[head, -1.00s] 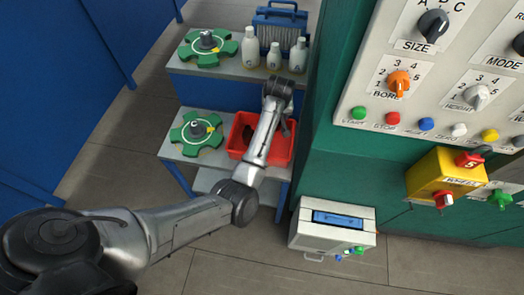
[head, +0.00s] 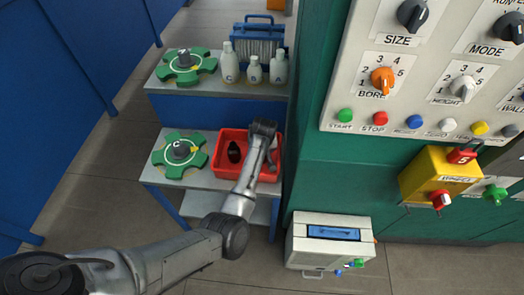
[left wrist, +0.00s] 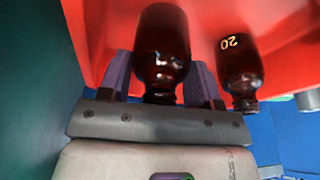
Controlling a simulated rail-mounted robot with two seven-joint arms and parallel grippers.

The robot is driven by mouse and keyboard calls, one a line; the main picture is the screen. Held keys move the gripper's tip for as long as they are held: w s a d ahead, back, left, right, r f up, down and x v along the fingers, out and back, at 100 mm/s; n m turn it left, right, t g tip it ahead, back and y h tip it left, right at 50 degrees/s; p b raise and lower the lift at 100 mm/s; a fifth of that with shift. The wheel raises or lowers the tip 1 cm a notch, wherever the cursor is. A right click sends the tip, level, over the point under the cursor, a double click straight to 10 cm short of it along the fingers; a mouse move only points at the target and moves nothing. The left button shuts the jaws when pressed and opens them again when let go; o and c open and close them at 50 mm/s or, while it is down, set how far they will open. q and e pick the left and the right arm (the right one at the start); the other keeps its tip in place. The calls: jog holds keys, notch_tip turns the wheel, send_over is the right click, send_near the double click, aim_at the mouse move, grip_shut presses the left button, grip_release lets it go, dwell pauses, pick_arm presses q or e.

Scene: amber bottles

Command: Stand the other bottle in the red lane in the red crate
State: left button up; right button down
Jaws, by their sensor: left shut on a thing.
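The red crate (head: 223,170) sits on the right part of the lower shelf. A dark amber bottle (head: 234,152) stands in its left part. My left gripper (left wrist: 162,78) is over the crate's right part, pointing down. Red crate walls surround both. I cannot tell whether the held bottle touches the crate floor. My right gripper is not in view.
A green star-shaped fixture (head: 163,157) sits left of the crate, and another (head: 168,74) on the upper shelf. White bottles (head: 230,65) and a blue carrier (head: 262,30) stand up there. The green machine (head: 307,150) rises close to the crate's right.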

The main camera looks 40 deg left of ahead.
pick_arm(q)
jog(key=shift+f, duration=0.4)
jog(key=shift+f, duration=0.1)
jog(key=shift+f, duration=0.15)
jog(key=o, duration=1)
jog(key=shift+c, duration=0.2)
